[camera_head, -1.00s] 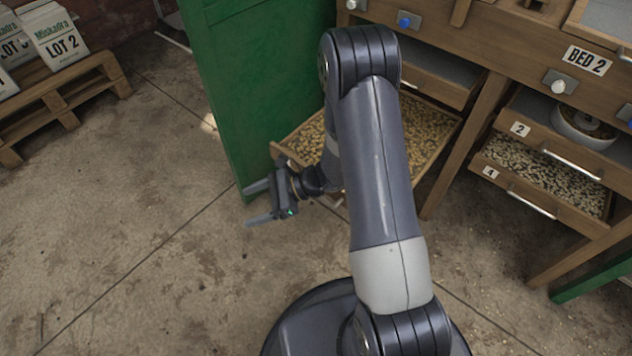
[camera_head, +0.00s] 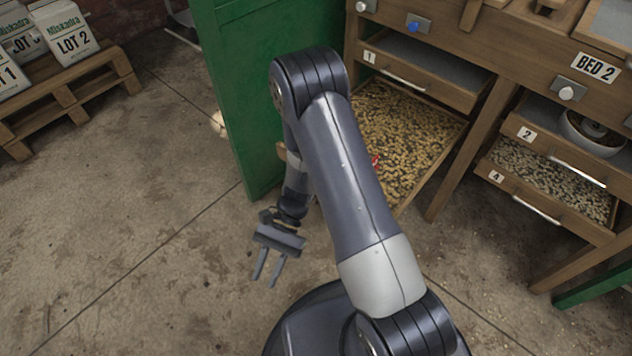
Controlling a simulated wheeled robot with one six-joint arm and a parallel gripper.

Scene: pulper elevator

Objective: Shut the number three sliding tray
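A wooden tray (camera_head: 433,168) full of pale beans is pulled out below tray 1 at the bed's left side. Its number label does not show, as my arm hides most of its front; from its place under tray 1 it looks like number three. A small red thing (camera_head: 375,160) shows against the beans beside my arm. My gripper (camera_head: 267,282) is open and empty over the bare floor, in front and left of the tray, with its fingers pointing toward the bottom of the picture. It is apart from the tray.
A green door or panel (camera_head: 262,90) stands just left of the tray. Tray 1 (camera_head: 440,95) sits above it. Trays 2 (camera_head: 560,150) and 4 (camera_head: 550,207) are on the right, with a bowl (camera_head: 592,133) in tray 2. A pallet (camera_head: 75,100) holds lot bags. The floor at left is free.

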